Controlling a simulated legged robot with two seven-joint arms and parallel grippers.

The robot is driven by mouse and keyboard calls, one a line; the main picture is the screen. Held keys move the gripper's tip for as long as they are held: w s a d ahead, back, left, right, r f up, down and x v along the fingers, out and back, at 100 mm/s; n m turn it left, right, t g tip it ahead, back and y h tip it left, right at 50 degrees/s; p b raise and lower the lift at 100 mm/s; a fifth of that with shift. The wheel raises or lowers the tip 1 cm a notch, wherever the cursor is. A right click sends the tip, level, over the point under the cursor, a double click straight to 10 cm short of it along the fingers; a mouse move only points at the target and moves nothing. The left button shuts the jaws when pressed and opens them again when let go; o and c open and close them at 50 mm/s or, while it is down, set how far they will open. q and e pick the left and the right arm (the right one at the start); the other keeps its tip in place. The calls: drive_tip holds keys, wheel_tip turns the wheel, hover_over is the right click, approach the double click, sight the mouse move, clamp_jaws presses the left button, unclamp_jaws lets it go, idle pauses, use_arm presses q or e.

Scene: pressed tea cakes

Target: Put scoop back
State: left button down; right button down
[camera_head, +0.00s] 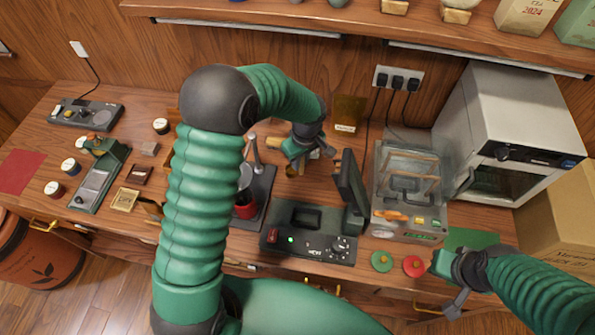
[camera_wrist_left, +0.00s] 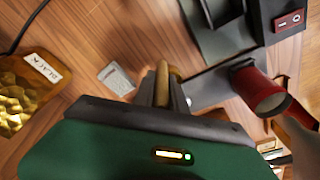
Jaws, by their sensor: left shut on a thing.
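My left gripper (camera_head: 318,152) is over the back middle of the table, behind the press stand. In the left wrist view its fingers are shut on a wooden handle (camera_wrist_left: 162,84), which I take to be the scoop's. A small brass-coloured part shows beyond the handle, but the rest of the scoop is hidden. My right gripper (camera_head: 452,302) is low at the front right edge of the table, and its jaw gap is unclear.
A gold container with a label (camera_head: 347,113) stands at the back and also shows in the left wrist view (camera_wrist_left: 22,98). A press stand with a red cup (camera_head: 246,208), a black control box (camera_head: 312,232) and a clear-lidded machine (camera_head: 408,190) stand nearby. A grey oven (camera_head: 510,130) is at right.

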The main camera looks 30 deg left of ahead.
use_arm(q)
drive_tip(key=f, duration=0.5)
drive_tip(key=shift+w+a, duration=0.15)
drive_tip(key=shift+a, duration=0.05)
drive_tip(key=shift+f, duration=0.1)
drive_tip(key=c, duration=1.4)
unclamp_jaws()
drive_tip(key=shift+d, duration=0.1)
drive_tip(key=shift+o, duration=0.2)
